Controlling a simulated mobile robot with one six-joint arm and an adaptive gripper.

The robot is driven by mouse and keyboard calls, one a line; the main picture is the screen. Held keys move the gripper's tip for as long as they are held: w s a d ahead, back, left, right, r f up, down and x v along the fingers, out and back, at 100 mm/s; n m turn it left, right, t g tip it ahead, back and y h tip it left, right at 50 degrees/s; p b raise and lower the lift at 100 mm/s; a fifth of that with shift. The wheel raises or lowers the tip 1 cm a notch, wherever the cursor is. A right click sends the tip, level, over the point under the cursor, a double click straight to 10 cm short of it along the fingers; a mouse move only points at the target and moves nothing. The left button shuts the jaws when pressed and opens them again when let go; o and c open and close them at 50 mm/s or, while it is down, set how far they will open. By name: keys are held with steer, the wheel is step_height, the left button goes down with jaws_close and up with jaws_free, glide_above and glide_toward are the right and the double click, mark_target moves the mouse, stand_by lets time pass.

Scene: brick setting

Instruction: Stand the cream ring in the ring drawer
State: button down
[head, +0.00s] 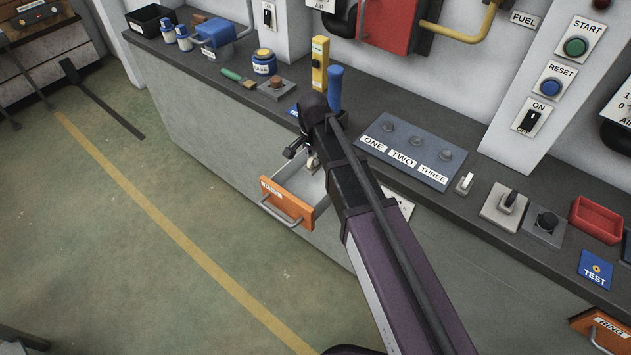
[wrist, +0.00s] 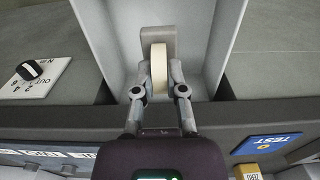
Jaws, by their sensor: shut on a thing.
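The cream ring (wrist: 159,66) is held edge-on between the two fingertips of my gripper (wrist: 160,78) in the wrist view. The gripper is shut on it. In the head view my gripper (head: 306,155) is over the inside of an open drawer with an orange front (head: 290,204); the ring is mostly hidden there. That drawer's label is too small to read. In the wrist view the ring is upright between the pale drawer walls (wrist: 225,42), in front of or against a grey block (wrist: 157,33). I cannot tell whether it touches the floor.
Another orange drawer front (head: 605,328) at the lower right has a label that seems to read RING. The worktop above carries a yellow block (head: 320,64), a blue upright handle (head: 335,88), a ONE-TWO-THREE panel (head: 411,151) and a red tray (head: 597,219). Floor before the drawer is clear.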

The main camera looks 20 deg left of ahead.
mark_target(313, 156)
steer(key=shift+f+b, duration=2)
steer(key=shift+f, duration=0.4)
steer(key=shift+f+b, duration=1.9)
steer(key=shift+f, duration=0.1)
steer(key=c, duration=0.7)
jaws_free()
step_height(313, 156, up, 12)
steer(key=p, duration=1.2)
steer(key=shift+r, duration=0.2)
